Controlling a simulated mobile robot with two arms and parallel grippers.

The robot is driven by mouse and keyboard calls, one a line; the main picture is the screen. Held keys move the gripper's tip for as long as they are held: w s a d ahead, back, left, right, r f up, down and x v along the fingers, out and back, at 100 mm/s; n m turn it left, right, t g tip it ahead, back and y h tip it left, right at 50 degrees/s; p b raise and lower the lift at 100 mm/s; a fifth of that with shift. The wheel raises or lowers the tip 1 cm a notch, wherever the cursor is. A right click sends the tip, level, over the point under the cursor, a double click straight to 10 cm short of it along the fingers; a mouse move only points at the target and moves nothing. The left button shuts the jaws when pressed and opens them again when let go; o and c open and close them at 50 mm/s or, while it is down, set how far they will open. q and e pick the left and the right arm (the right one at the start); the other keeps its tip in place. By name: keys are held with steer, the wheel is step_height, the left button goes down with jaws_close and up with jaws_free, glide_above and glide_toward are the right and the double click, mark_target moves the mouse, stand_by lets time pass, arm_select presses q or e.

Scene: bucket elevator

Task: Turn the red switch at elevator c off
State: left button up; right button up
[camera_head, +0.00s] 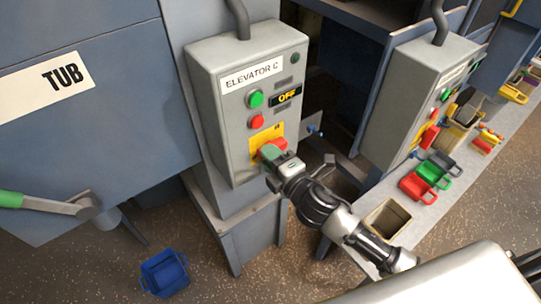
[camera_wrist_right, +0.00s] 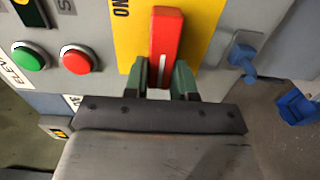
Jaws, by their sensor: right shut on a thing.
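The elevator C control box (camera_head: 235,85) is grey, with a label reading ELEVATOR C and a small display reading OFF. The red switch (camera_wrist_right: 166,42) sits on a yellow plate (camera_wrist_right: 128,35) low on the box front. My right gripper (camera_head: 270,152) is at the switch, with its green fingertips on either side of the red handle; in the right wrist view it is shut on the handle (camera_wrist_right: 160,80). The gripper partly hides the switch in the head view. A green button (camera_head: 256,99) and a red button (camera_head: 257,121) are above the yellow plate. My left gripper is not in view.
A second similar control box (camera_head: 405,100) stands to the right. A blue bin (camera_head: 164,273) lies on the floor. A large grey tub panel (camera_head: 75,130) with a green-handled lever is at left.

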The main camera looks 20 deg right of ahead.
steer(key=o, duration=0.9)
steer(key=shift+s, duration=0.1)
steer(key=shift+b+v, duration=1.8)
steer(key=shift+v, duration=3.5)
